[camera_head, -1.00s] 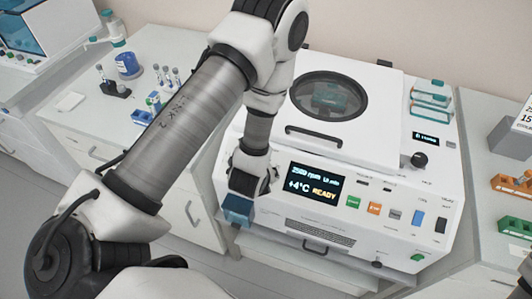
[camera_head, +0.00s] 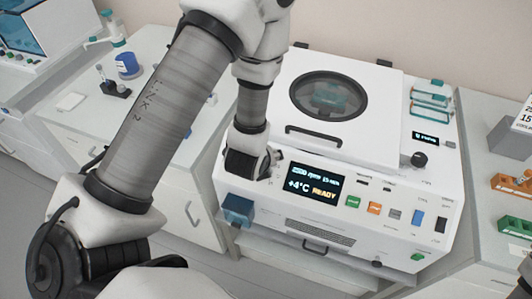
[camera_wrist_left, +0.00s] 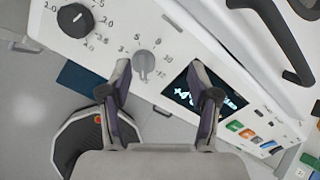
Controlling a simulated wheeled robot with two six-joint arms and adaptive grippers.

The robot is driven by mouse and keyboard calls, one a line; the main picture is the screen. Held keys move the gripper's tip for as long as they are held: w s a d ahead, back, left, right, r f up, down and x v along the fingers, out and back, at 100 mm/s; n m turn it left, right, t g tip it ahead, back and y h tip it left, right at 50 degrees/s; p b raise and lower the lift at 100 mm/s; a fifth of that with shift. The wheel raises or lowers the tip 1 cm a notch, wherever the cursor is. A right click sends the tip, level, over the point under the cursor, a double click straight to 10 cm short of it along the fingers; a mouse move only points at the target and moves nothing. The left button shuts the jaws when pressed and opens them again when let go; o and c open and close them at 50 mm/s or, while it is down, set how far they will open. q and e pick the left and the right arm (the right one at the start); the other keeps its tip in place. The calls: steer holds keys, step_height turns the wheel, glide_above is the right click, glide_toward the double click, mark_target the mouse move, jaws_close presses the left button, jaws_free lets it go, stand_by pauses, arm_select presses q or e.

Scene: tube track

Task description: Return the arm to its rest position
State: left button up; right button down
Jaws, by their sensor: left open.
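My left gripper (camera_head: 258,168) is at the front left of the white centrifuge (camera_head: 385,215), beside its display (camera_head: 312,182), which reads READY. In the left wrist view my left gripper (camera_wrist_left: 160,72) is open, with its two fingers apart and nothing between them. A grey dial (camera_wrist_left: 145,64) on the panel shows just beyond the gap between the fingertips. I cannot tell how far off the panel the fingertips are. My left arm reaches up from the lower left and bends down over the panel's left end. My right gripper does not show.
The centrifuge lid (camera_head: 338,105) is shut, with a round window. A dark blue block (camera_head: 238,210) is at the front left corner. A black knob (camera_wrist_left: 75,20) is on the panel. Orange (camera_head: 512,186) and green (camera_head: 517,228) racks stand at right. A blue-labelled container (camera_head: 127,65) stands at left.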

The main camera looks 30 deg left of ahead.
arm_select(q)
step_height(320, 180, up, 4)
steer(key=shift+f, duration=0.25)
